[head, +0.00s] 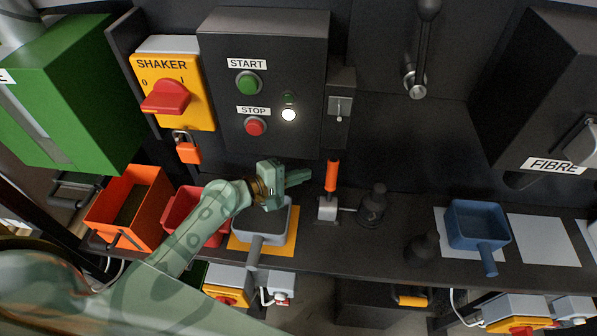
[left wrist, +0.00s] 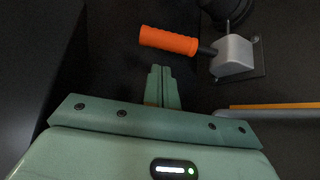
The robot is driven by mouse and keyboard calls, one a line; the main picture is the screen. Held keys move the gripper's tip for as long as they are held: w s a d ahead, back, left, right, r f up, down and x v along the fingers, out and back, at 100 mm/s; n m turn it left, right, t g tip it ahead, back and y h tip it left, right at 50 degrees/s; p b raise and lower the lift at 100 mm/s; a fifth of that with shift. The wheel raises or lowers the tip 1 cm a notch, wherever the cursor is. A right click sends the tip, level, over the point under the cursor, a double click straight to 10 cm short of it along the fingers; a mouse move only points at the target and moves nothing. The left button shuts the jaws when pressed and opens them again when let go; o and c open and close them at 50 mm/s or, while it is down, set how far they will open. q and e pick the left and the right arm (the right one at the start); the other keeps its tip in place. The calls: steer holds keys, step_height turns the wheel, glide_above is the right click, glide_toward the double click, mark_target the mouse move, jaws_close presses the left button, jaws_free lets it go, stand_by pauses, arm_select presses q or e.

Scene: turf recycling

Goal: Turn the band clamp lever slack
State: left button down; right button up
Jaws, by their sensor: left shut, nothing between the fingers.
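The band clamp lever has an orange ribbed handle (head: 332,176) on a small grey metal base (head: 327,209), on the dark shelf right of the middle in the head view. In the head view the handle points up from the base. In the left wrist view the orange handle (left wrist: 168,40) reaches left from the grey base (left wrist: 233,56). My left gripper (head: 310,175) is shut and empty, its fingertips just left of the handle, apparently apart from it. In the left wrist view the closed fingers (left wrist: 160,70) point at the handle. My right gripper is not in view.
A grey scoop (head: 263,222) on a yellow mat lies below my left gripper. A dark knobbed fitting (head: 373,205) stands right of the lever. A panel with START and STOP buttons (head: 263,80) rises behind. A blue scoop (head: 478,226) sits at the right.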

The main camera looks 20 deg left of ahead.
mark_target(328, 176)
arm_select(q)
steer(key=x, duration=0.6)
steer(key=shift+w+d+f, duration=0.1)
steer(key=shift+w+d, duration=0.15)
steer(key=shift+w, duration=0.05)
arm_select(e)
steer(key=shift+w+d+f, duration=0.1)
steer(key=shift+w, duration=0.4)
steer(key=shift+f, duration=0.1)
